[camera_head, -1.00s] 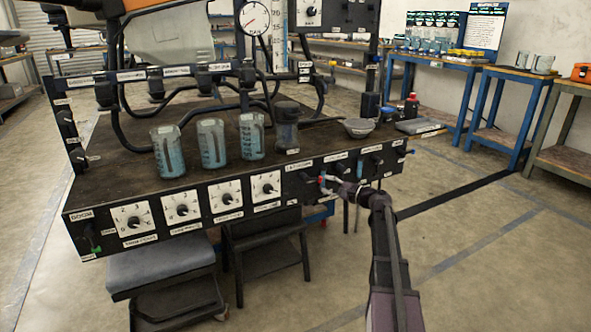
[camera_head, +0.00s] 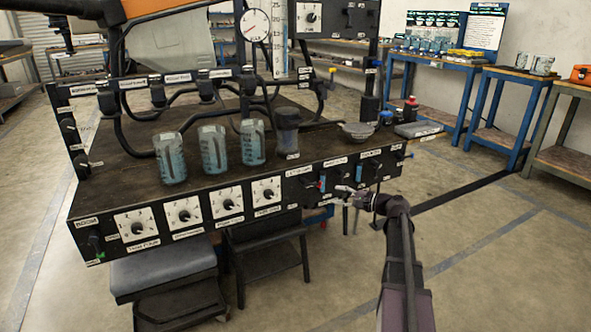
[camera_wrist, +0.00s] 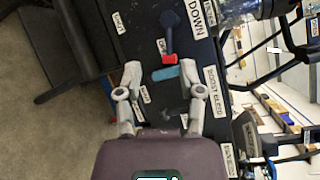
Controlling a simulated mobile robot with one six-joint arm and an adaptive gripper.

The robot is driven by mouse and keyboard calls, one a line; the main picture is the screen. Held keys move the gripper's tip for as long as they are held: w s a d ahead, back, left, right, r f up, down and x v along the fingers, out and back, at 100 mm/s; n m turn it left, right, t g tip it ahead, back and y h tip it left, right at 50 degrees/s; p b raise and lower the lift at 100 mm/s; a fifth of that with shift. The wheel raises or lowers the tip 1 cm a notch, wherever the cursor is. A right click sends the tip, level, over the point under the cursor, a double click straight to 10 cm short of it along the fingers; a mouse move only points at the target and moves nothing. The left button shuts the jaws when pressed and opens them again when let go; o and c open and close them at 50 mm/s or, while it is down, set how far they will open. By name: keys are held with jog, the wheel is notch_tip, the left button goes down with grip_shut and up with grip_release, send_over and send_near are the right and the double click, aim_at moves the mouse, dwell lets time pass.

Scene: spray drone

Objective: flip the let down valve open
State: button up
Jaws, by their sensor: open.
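The let down valve is a dark blue lever (camera_wrist: 168,30) with a red tip (camera_wrist: 168,58), beside the label ending in "DOWN" in the wrist view. In the head view its red tip (camera_head: 318,185) shows on the front right panel. A teal piece (camera_wrist: 165,73) sits just below the red tip in the wrist view; I cannot tell which lever it belongs to. My gripper (camera_wrist: 161,74) is open and empty, its fingertips on either side of the teal piece and short of the red tip. It is in front of the panel in the head view (camera_head: 342,191).
A dark bench (camera_head: 115,163) carries beakers (camera_head: 213,150) and a grey bowl (camera_head: 357,130) above the panel. Several dials line its front left. More levers (camera_head: 376,165) sit to the right of the valve.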

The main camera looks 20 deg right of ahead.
jog(key=s+a+r+n+g+h+p, duration=0.2)
jog(key=s+a+r+g+p, duration=0.3)
jog(key=p, duration=0.9)
jog(key=s+a+r+n+g+h+p, duration=0.2)
jog(key=s+a+r+n+g+p, duration=0.3)
jog(key=a+r+p, duration=0.6)
jog(key=a+p, duration=0.2)
jog(key=p, duration=0.2)
jog(key=shift+a+h, duration=0.4)
dwell(0.4)
jog(key=shift+f, duration=0.15)
dwell(0.3)
jog(key=w+d+f+m+t+y+b, duration=0.1)
jog(key=w+d+f+t+y+b, duration=0.1)
jog(key=w+d+f+b, duration=0.45)
jog(key=w+d+f+m+t+y+b, duration=0.15)
jog(key=f+b, duration=0.25)
jog(key=b, duration=0.6)
jog(key=w+d+f+m+t+y+b, duration=0.1)
jog(key=d+f+t+b, duration=0.2)
jog(key=d+b, duration=0.4)
jog(key=w+d+f+m+t+y+b, duration=0.2)
jog(key=d+f+t+b, duration=0.1)
jog(key=d+b, duration=0.5)
jog(key=shift+w+f+t+b, duration=0.15)
jog(key=shift+t+b, duration=0.2)
jog(key=shift+b, duration=0.25)
